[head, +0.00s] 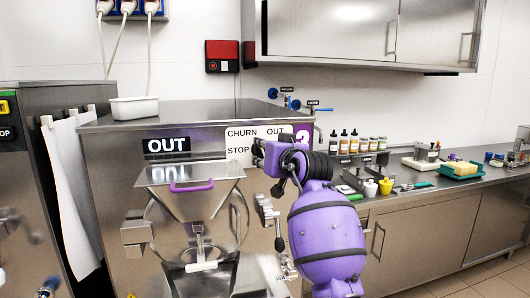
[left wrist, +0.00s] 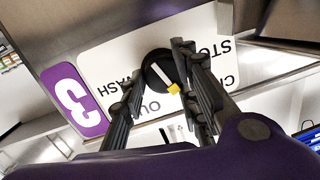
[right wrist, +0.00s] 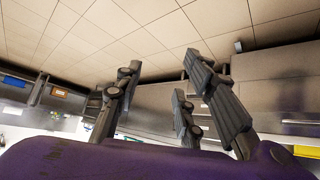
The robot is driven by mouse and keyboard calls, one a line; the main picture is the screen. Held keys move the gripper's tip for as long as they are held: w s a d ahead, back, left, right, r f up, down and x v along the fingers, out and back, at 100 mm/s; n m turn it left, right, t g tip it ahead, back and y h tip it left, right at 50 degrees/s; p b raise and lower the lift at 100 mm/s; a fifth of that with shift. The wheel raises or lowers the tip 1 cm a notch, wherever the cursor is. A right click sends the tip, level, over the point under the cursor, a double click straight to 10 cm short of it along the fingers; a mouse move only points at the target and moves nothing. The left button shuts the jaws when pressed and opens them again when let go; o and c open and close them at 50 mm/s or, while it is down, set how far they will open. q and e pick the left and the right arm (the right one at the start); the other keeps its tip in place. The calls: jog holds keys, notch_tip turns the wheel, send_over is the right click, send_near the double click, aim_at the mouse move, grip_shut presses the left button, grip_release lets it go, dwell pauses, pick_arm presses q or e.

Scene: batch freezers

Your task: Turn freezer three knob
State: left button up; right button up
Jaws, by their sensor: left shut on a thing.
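The knob (left wrist: 158,66) is a black dial with a white pointer and a yellow tip, on a white label plate (head: 240,133) beside a purple number 3 sign (left wrist: 73,100). In the left wrist view the plate appears upside down. The yellow tip lies between the words OUT and CHURN. My left gripper (left wrist: 157,72) has its fingers on either side of the knob and is shut on it. In the head view my left gripper (head: 262,152) hides the knob and the plate's right part. My right gripper (right wrist: 160,85) is open and empty, over the floor side.
The steel freezer (head: 112,190) has a hopper (head: 190,177) with a purple handle and an OUT sign (head: 166,146). A white tub (head: 134,108) stands on top. A counter (head: 400,202) with bottles is at the right. A wall cabinet (head: 350,30) hangs above.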

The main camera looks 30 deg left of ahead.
pick_arm(q)
jog(key=n, duration=0.4)
jog(key=r+n+t+h+p, duration=0.1)
jog(key=n, duration=0.3)
jog(key=n+t+p, duration=0.1)
jog(key=n, duration=0.3)
jog(key=shift+s+r+h, duration=0.15)
jog(key=shift+r+h, duration=0.1)
jog(key=shift+h, duration=0.15)
jog(key=shift+r, duration=0.15)
jog(key=shift+a, duration=0.1)
jog(key=o, duration=0.9)
jog(key=shift+o, duration=0.6)
jog(key=shift+f, duration=0.2)
jog(key=shift+f, duration=0.2)
